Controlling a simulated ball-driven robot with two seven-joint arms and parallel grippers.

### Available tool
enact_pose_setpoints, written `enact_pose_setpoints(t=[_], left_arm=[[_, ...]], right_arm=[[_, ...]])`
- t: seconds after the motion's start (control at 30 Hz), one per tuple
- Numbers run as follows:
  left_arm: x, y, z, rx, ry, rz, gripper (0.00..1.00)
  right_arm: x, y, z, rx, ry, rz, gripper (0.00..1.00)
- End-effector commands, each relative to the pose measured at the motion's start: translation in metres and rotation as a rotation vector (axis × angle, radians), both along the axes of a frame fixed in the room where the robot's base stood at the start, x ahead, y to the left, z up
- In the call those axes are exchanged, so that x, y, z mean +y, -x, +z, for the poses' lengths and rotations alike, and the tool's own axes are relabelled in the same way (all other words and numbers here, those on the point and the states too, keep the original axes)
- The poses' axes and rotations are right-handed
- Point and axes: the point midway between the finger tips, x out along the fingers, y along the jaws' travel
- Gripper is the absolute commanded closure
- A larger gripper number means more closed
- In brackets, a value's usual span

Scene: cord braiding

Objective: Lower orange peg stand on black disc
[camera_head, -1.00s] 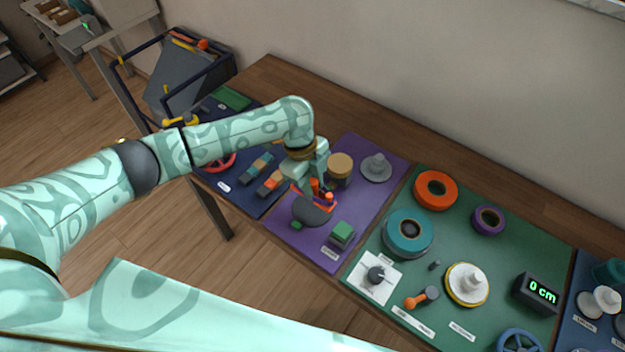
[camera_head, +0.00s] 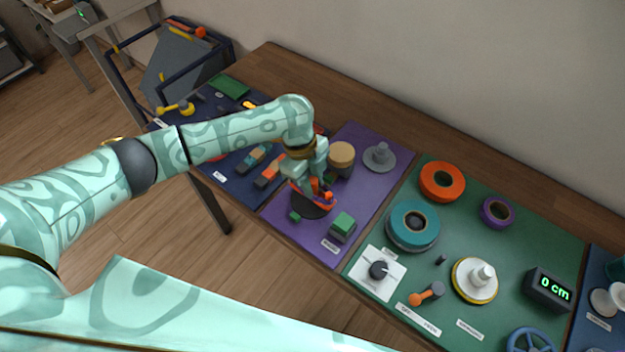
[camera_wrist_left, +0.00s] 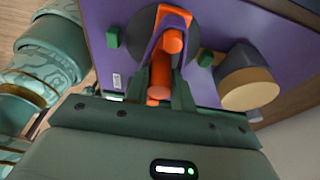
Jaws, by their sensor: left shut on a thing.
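The orange peg stand (camera_head: 327,196) is on or just above the black disc (camera_head: 308,208) on the purple mat (camera_head: 283,228). My left gripper (camera_head: 315,183) is shut on the stand from above. In the left wrist view the orange stand (camera_wrist_left: 162,75) sits between the fingers (camera_wrist_left: 160,92), with the black disc (camera_wrist_left: 143,22) behind it. Whether the stand touches the disc is hard to tell. My right gripper is not in view.
A tan-topped round block (camera_head: 341,156) and a grey spool-shaped piece (camera_head: 380,157) stand behind the gripper. A green block (camera_head: 343,226) is in front. A green mat (camera_head: 460,230) with several rings lies to the right.

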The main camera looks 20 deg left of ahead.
Motion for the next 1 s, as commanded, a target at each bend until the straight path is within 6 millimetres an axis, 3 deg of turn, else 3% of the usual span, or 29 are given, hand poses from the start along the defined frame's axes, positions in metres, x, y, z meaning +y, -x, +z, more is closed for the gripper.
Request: enact_pose_setpoints(t=[1.0], left_arm=[[0.0,0.001,-0.011,0.0,0.001,-0.001,0.97]], right_arm=[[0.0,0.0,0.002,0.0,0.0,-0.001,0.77]])
